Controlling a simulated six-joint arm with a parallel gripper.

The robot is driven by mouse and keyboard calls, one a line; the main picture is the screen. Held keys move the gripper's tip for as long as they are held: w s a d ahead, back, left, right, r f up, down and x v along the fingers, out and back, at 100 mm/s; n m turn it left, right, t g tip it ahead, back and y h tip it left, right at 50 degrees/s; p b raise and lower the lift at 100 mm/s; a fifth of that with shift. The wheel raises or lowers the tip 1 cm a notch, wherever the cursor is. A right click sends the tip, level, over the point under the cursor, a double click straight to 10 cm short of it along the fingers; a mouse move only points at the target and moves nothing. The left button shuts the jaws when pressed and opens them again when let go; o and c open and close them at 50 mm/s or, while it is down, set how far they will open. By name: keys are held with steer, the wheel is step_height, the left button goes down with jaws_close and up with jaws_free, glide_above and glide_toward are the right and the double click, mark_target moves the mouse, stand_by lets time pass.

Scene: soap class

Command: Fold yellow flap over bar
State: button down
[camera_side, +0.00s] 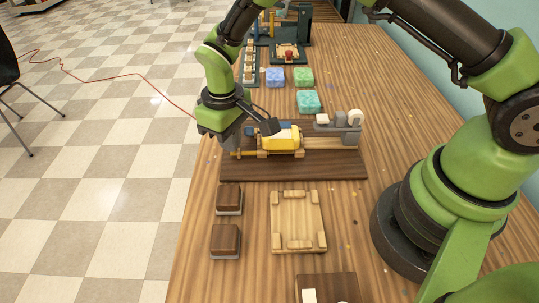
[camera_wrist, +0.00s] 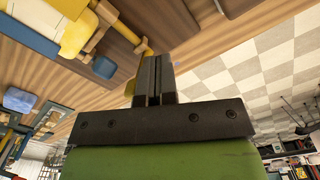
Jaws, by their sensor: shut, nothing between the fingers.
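The yellow flap (camera_side: 280,138) lies around the middle of the dark wooden board (camera_side: 300,170) in the side view, with a pale upper part beside it. In the wrist view a yellow piece (camera_wrist: 76,34) shows at the upper left. A thin yellowish bar (camera_side: 244,154) runs low along the fixture, left of the flap. My gripper (camera_wrist: 155,66) is shut and empty, its two dark fingers pressed together. It is at the left end of the board, beside the flap; its fingertips are partly hidden in the side view. I cannot tell whether it touches the bar.
A grey machine with a white roll (camera_side: 355,117) stands at the board's right end. Blue (camera_side: 275,77), green (camera_side: 303,77) and teal (camera_side: 309,101) soap blocks lie behind. In front are a wooden tray (camera_side: 298,248) and two brown blocks (camera_side: 228,199). The table's left edge is close.

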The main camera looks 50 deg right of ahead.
steer(key=shift+w+d, duration=0.4)
steer(key=shift+w+d+f, duration=0.2)
steer(key=shift+w+d, duration=0.1)
step_height(320, 180, up, 7)
steer(key=shift+s+a, duration=0.3)
stand_by(0.8)
step_height(320, 180, up, 10)
steer(key=s+d+m+t, duration=0.2)
steer(key=s+d, duration=0.1)
steer(key=s+d+r+m+t+y, duration=0.1)
steer(key=s+r, duration=0.3)
steer(key=s, duration=0.5)
steer(key=s+d+r+m+t+y, duration=0.1)
steer(key=s+d+r+m+t, duration=0.3)
steer(key=s, duration=0.6)
steer(key=shift+d+r, duration=0.15)
steer(key=shift+r, duration=0.5)
